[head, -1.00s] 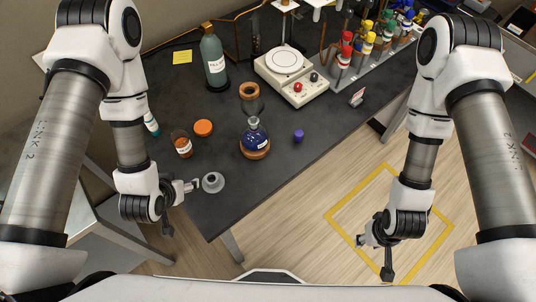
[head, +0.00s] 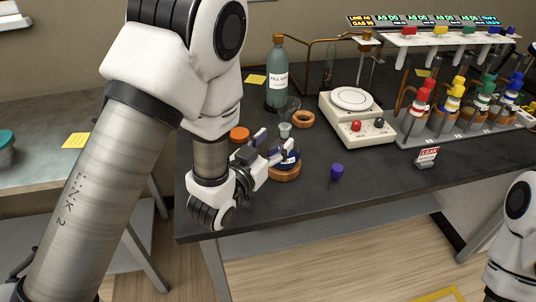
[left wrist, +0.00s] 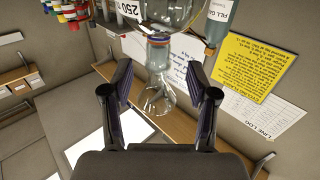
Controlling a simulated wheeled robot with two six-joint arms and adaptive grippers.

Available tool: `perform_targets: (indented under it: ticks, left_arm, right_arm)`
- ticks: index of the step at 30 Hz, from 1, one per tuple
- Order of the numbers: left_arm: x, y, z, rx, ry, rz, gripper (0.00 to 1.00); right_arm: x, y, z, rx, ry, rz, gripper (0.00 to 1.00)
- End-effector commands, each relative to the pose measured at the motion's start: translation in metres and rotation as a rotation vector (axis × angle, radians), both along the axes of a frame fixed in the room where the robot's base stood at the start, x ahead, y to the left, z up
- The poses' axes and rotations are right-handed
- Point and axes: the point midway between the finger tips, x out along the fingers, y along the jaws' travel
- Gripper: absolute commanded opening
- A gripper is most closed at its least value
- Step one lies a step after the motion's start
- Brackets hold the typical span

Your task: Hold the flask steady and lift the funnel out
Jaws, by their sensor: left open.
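The flask (head: 288,160) holds blue liquid and sits on a cork ring (head: 286,174) near the table's front left. A clear glass funnel (head: 291,104) stands in its neck, cone upward. My left gripper (head: 275,141) is open beside the flask neck, partly covering the flask. In the left wrist view the scene appears upside down: the flask (left wrist: 178,12), its neck and the funnel (left wrist: 158,97) show beyond and between the open fingers of the left gripper (left wrist: 162,85). I cannot tell whether the fingers touch anything. My right gripper is out of view.
An empty cork ring (head: 303,119) and a green bottle (head: 277,75) stand behind. A hotplate (head: 352,113) and a rack of colour-capped bottles (head: 470,125) are to the right. A purple cap (head: 337,172) lies right of the flask. An orange lid (head: 239,134) lies left.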

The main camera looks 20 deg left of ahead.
Motion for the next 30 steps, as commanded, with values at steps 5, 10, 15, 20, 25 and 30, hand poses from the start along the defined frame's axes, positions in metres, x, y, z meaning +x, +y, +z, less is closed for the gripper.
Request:
perform_targets:
  ticks: [5, 10, 15, 20, 25, 30]
  left_arm:
    - [0.033, -0.007, 0.002, 0.001, 0.000, -0.001, 0.59]
    - [0.048, -0.009, 0.000, 0.000, 0.002, 0.000, 0.59]
    - [0.049, -0.010, -0.001, 0.001, 0.003, 0.000, 0.59]
    - [0.049, -0.010, -0.001, 0.001, 0.003, 0.000, 0.24]
    - [0.049, -0.009, -0.001, 0.001, 0.004, 0.000, 0.00]
    - [0.049, -0.009, -0.001, 0.001, 0.004, 0.001, 0.63]
  right_arm:
    - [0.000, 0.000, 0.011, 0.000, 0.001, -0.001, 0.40]
    - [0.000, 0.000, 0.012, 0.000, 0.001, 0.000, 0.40]
    - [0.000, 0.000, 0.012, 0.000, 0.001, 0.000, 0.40]
    - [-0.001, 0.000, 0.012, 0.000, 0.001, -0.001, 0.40]
    - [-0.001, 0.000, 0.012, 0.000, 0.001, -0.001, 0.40]
    - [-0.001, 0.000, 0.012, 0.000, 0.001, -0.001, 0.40]
